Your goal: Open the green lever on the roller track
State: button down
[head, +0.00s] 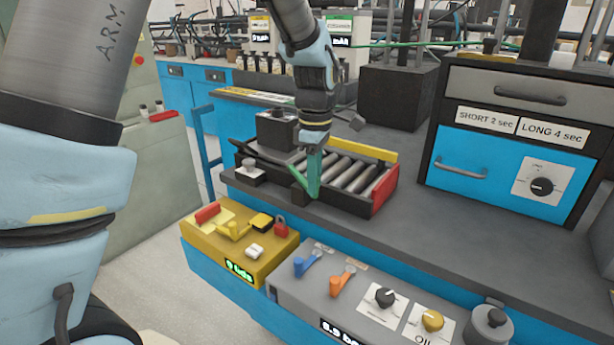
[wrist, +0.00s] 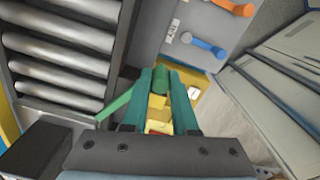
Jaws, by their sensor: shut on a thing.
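A thin green bar (wrist: 116,108) runs out to the left of the fingers. The rollers show at upper left in the wrist view (wrist: 65,55).
A drawer cabinet (head: 432,145) stands right. The bench top (head: 440,225) right of the track is clear.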

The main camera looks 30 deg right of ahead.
jog(key=shift+w+d+n+p, duration=0.1)
jog(key=shift+d+n+p, duration=0.4)
jog(key=shift+n, duration=0.35)
jog(key=shift+w+d+n+p, duration=0.1)
jog(key=shift+d+n+p, duration=0.3)
jog(key=shift+n, duration=0.45)
jog(key=c, duration=0.7)
grip_release()
jog(key=shift+r, duration=0.15)
notch_tip(320, 180, up, 11)
jog(key=shift+f+b, duration=0.2)
jog(key=shift+b, duration=0.6)
